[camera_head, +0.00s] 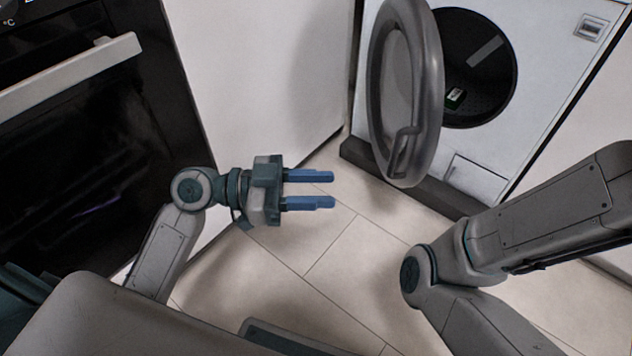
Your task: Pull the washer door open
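The washer (550,75) is white and stands at the upper right. Its round grey door (432,90) stands swung open to the left, showing the dark drum opening (485,60). A handle recess (402,150) shows low on the door's rim. My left gripper (333,189) has two blue fingers, apart with nothing between them, pointing right. It is to the lower left of the door, with a gap between them. My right arm comes in from the right, below the washer; its gripper is out of view.
A black oven (75,130) with a light bar handle (65,78) is at the left. A white cabinet panel (265,70) stands between oven and washer. The tiled floor (345,260) is clear between my arms. A small hatch (475,178) is low on the washer's front.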

